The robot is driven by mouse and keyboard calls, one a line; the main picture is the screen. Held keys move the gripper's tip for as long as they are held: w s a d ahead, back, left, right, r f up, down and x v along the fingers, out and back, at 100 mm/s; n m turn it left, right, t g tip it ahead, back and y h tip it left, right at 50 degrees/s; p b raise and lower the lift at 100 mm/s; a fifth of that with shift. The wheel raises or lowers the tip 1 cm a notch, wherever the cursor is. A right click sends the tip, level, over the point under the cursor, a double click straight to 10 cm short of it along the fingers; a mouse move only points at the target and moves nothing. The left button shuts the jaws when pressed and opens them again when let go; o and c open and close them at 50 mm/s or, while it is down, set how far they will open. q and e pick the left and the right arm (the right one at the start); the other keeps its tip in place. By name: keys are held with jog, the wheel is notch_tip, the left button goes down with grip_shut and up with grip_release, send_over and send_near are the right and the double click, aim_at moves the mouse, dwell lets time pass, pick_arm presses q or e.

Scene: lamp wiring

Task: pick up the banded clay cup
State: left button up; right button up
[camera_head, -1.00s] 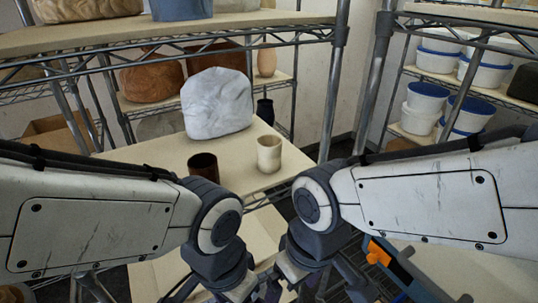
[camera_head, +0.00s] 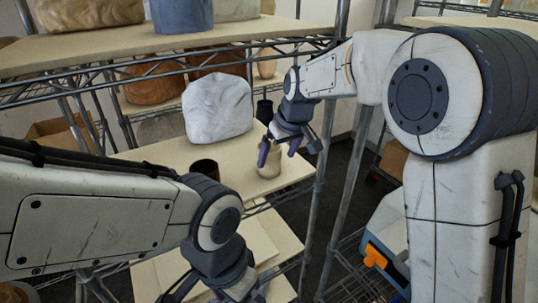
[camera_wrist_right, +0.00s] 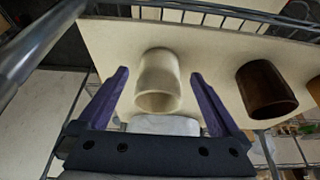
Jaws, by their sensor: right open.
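A pale cream clay cup (camera_head: 268,168) stands upright on the middle shelf board, with a faint band around it in the right wrist view (camera_wrist_right: 158,82). A dark brown cup (camera_head: 204,167) stands to its left; it also shows in the right wrist view (camera_wrist_right: 266,90). My right gripper (camera_head: 278,150) is open at the cream cup and partly hides it. In the right wrist view the cup appears between the two purple fingers (camera_wrist_right: 157,85), with no clear contact. My left gripper (camera_head: 195,290) is at the bottom edge, its fingertips not clearly seen.
A large white lump (camera_head: 217,107) sits behind the cups on the shelf board (camera_head: 165,155). A metal shelf post (camera_head: 315,190) stands right of the cream cup, and an upper shelf (camera_head: 110,45) hangs above. A blue-grey bin (camera_head: 388,230) is at lower right.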

aim_at(269, 160)
jog(key=shift+w+a+p, duration=0.3)
jog(key=shift+w+a, duration=0.25)
jog(key=shift+w, duration=0.35)
jog(key=p+x, duration=0.1)
jog(key=x, duration=0.4)
jog(key=shift+w+a, duration=0.1)
jog(key=shift+w, duration=0.05)
jog(key=shift+c, duration=0.3)
jog(key=c, duration=1.4)
